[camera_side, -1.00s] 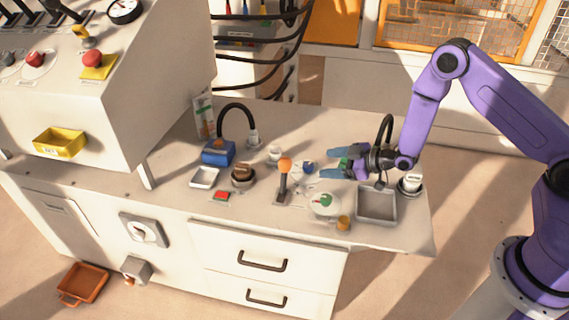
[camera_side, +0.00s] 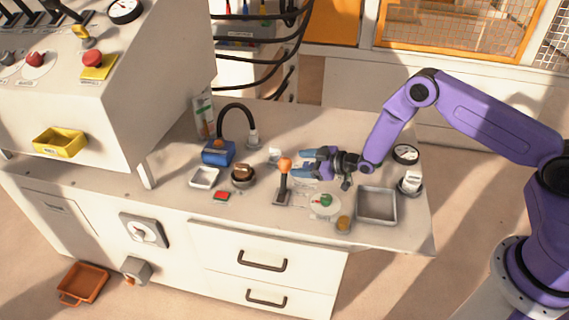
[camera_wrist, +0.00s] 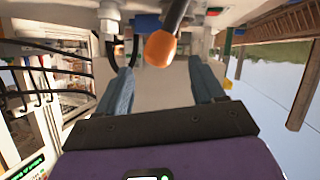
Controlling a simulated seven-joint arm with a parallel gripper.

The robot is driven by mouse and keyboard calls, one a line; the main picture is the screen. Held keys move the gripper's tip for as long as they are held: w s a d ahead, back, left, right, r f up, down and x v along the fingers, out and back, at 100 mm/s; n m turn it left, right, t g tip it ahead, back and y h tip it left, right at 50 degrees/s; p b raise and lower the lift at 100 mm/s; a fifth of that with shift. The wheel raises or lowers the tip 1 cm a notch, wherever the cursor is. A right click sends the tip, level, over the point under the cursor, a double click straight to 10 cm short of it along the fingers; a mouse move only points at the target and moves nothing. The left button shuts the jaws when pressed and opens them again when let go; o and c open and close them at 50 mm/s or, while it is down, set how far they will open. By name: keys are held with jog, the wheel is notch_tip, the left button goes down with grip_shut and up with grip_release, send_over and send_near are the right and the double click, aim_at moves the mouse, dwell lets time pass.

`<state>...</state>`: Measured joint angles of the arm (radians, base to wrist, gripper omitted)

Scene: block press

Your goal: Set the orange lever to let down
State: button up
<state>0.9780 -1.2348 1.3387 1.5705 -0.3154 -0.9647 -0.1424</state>
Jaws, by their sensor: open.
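The orange lever (camera_side: 285,165) has an orange knob on a dark stem and stands nearly upright on a small grey base on the bench. My gripper (camera_side: 304,163) is open and empty, with its blue fingers just right of the knob and at about its height. In the wrist view the orange knob (camera_wrist: 160,48) shows ahead of my open gripper (camera_wrist: 165,75), between the lines of the two fingers. The dark stem runs up out of the picture there. I cannot tell whether the fingers touch the knob.
A grey tray (camera_side: 377,219), an amber jar (camera_side: 343,223) and a round dish with green (camera_side: 324,204) stand right of the lever. A red button (camera_side: 221,196), a dark bowl (camera_side: 243,179) and a blue box (camera_side: 217,153) stand left. A gauge (camera_side: 405,154) lies behind the tray.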

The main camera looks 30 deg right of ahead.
aim_at(290, 163)
jog(key=shift+x, duration=3.5)
grip_shut()
